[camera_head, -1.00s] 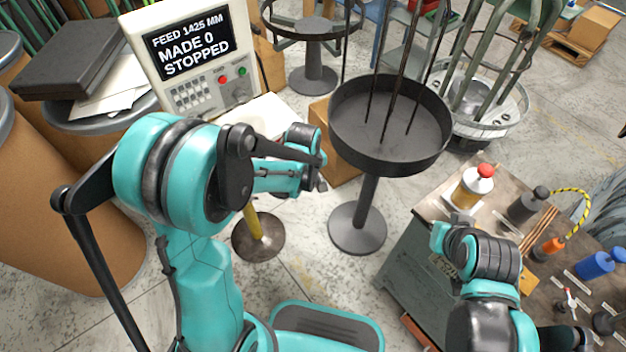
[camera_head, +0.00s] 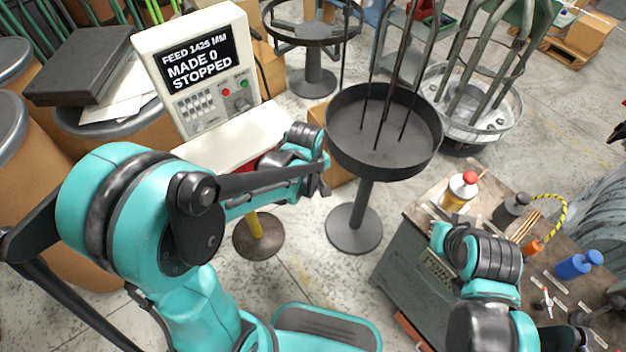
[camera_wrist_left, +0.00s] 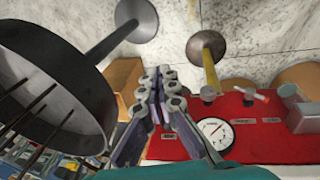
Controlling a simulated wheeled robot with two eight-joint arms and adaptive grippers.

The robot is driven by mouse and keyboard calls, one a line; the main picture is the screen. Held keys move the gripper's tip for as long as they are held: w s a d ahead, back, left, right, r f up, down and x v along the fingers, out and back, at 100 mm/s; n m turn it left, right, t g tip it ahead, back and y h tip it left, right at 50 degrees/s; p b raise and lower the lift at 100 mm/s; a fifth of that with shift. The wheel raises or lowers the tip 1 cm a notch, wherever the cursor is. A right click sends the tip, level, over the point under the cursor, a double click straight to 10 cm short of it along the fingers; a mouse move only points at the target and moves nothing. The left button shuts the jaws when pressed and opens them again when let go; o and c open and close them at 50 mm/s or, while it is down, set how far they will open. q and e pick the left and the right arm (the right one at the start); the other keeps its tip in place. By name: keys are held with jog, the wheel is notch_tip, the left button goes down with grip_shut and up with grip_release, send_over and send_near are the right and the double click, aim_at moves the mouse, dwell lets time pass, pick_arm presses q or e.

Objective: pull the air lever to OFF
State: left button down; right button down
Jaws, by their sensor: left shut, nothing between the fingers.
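The red panel (camera_wrist_left: 185,147) fills the lower middle of the left wrist view, with a round white gauge (camera_wrist_left: 216,133) on it. Along its edge are a small grey knob (camera_wrist_left: 208,94) and a fitting with a pale bar handle (camera_wrist_left: 250,95), which looks like the air lever; I cannot read its labels. My left gripper (camera_wrist_left: 158,78) is shut and empty, its fingertips over the panel's edge to the left of the knob, apart from the handle. In the head view the left gripper (camera_head: 318,188) is small beside the coiler console, and the lever is hidden behind my arm.
The white console (camera_head: 200,65) reads "MADE 0 STOPPED". A black round tray on a stand (camera_head: 380,140), holding upright rods, stands close to the right of my left gripper. A workbench (camera_head: 415,245) with bottles and tools is at the right. A yellow post (camera_head: 255,226) stands below the console.

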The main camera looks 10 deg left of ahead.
pick_arm(q)
jog(key=shift+s+d+r+p, duration=0.2)
jog(key=shift+s+r, duration=0.1)
jog(key=shift+r, duration=0.15)
jog(key=shift+s+d+r+p, duration=0.1)
jog(key=shift+s+d+r, duration=0.15)
jog(key=shift+r, duration=0.2)
jog(key=shift+s+d+r+p, duration=0.15)
jog(key=shift+s+r, duration=0.15)
jog(key=shift+r, duration=0.15)
jog(key=shift+r, duration=0.1)
jog(key=s+a+r+m+t, duration=0.4)
jog(key=s+a+r+m, duration=0.2)
jog(key=s+r+m, duration=0.4)
jog(key=shift+s+a+r+t, duration=0.15)
jog(key=shift+a+t, duration=0.15)
jog(key=shift+t, duration=0.1)
jog(key=shift+d, duration=0.1)
